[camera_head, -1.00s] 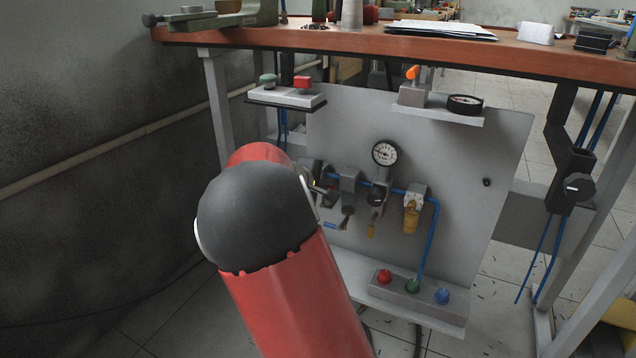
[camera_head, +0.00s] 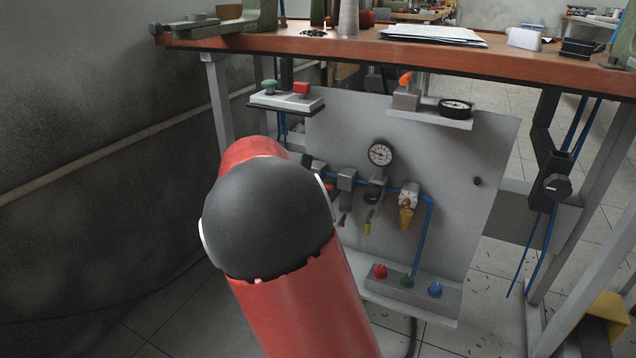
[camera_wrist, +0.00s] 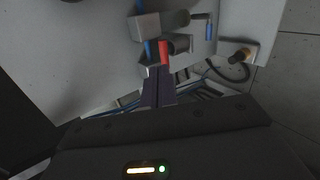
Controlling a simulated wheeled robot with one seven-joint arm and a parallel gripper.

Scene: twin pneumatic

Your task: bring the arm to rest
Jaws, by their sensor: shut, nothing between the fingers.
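My arm (camera_head: 268,215), red with a black joint cover, rises from the bottom of the head view in front of the grey pneumatic panel (camera_head: 450,150). It hides my gripper in that view. In the wrist view my gripper's dark fingers (camera_wrist: 158,88) are together and empty. Their tips are close to a red lever (camera_wrist: 164,52) and a grey block (camera_wrist: 145,27) with blue tubing on the panel; I cannot tell whether they touch.
The panel carries a round gauge (camera_head: 380,153), a yellow-bowled filter (camera_head: 406,215) and a box of coloured buttons (camera_head: 408,284). A wooden bench top (camera_head: 330,42) spans above. A dark wall (camera_head: 100,200) stands at the left. A black regulator (camera_head: 557,186) hangs at the right.

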